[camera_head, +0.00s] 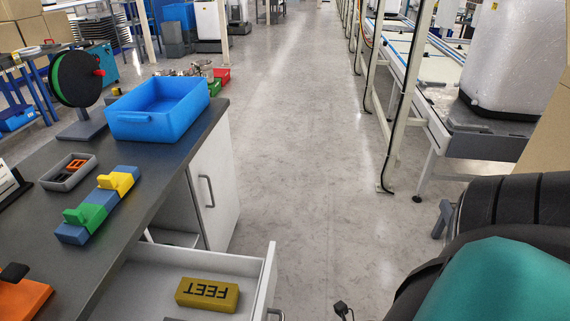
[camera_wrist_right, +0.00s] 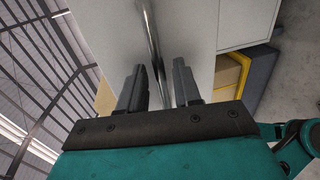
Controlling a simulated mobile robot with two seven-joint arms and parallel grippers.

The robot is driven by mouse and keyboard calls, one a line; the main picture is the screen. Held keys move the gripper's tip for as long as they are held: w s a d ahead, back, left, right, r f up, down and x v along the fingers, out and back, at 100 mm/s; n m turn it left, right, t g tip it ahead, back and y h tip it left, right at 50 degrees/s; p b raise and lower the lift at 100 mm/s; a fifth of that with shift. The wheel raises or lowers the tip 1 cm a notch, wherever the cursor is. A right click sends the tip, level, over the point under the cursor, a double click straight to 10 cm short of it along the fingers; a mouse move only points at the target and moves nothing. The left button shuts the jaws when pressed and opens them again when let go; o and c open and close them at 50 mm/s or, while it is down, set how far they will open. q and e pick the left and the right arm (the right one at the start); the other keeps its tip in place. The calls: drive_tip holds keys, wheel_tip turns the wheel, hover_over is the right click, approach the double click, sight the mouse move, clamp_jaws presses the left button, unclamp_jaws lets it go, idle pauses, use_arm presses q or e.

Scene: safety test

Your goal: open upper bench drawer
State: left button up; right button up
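The bench drawer (camera_head: 262,285) is white and stands pulled out at the bottom of the head view. A yellow block marked FEET (camera_head: 208,294) lies inside it. A bit of the drawer handle (camera_head: 275,314) shows at the bottom edge. In the right wrist view, my right gripper (camera_wrist_right: 160,85) is open, with its dark fingers apart in front of a white panel (camera_wrist_right: 195,30). A metal handle bar (camera_wrist_right: 152,35) runs between the fingers, with a gap visible to each side. My left gripper is not in view.
The dark bench top (camera_head: 150,165) holds a blue bin (camera_head: 165,105), a small grey tray (camera_head: 68,172), a blue block with green and yellow parts (camera_head: 95,205) and a spool (camera_head: 77,78). A cabinet door (camera_head: 215,180) stands beyond the drawer. The floor aisle (camera_head: 290,130) is clear.

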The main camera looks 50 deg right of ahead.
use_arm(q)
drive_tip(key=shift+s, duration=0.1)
use_arm(e)
drive_tip(key=shift+o, duration=0.2)
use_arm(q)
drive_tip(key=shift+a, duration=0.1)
use_arm(e)
drive_tip(key=v, duration=1.3)
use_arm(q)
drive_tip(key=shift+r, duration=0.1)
